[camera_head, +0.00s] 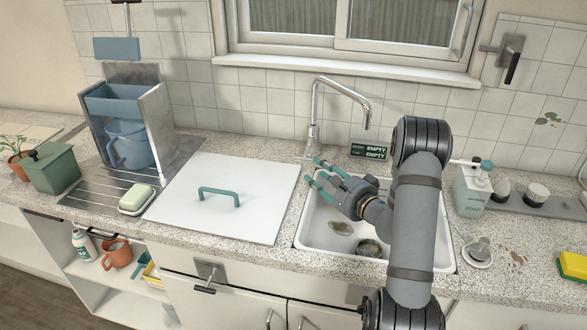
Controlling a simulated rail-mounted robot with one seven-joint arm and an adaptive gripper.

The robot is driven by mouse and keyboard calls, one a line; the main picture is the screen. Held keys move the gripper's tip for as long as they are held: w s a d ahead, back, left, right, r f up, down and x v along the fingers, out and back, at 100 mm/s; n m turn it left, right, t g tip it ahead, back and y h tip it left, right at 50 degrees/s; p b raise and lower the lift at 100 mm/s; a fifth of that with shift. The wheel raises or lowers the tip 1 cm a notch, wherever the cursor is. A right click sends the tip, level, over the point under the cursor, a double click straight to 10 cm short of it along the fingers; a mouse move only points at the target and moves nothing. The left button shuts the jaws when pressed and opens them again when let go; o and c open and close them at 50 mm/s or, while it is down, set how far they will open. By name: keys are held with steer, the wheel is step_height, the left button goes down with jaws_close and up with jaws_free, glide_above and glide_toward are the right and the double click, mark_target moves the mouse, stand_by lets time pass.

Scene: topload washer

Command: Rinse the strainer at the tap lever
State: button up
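What looks like the strainer, a small round metal piece with a knob (478,252), sits on the counter at the sink's right front corner. The tap (320,105) rises behind the sink with its spout bent over the basin. A dark lever (513,62) is mounted on a wall plate at upper right. The white sink (312,238) holds a brownish patch (341,228) and a dark round drain (369,247). My gripper (318,175) is over the sink's left rear, its teal-tipped fingers apart and pointing left, with nothing visible between them. My arm hides part of the basin's right side.
A white board with a teal handle (219,196) covers the counter left of the sink. A display reading EMPTY (368,151) stands behind the basin. A soap bottle (471,190), brushes (536,194) and yellow sponge (573,266) are at right. Brown crumbs (517,258) lie near the strainer.

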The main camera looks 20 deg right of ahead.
mark_target(301, 161)
steer(key=p+x, duration=0.3)
steer(key=x, duration=0.6)
steer(key=shift+w+a, duration=0.15)
steer(key=shift+w, duration=0.25)
steer(key=c, duration=0.3)
jaws_close()
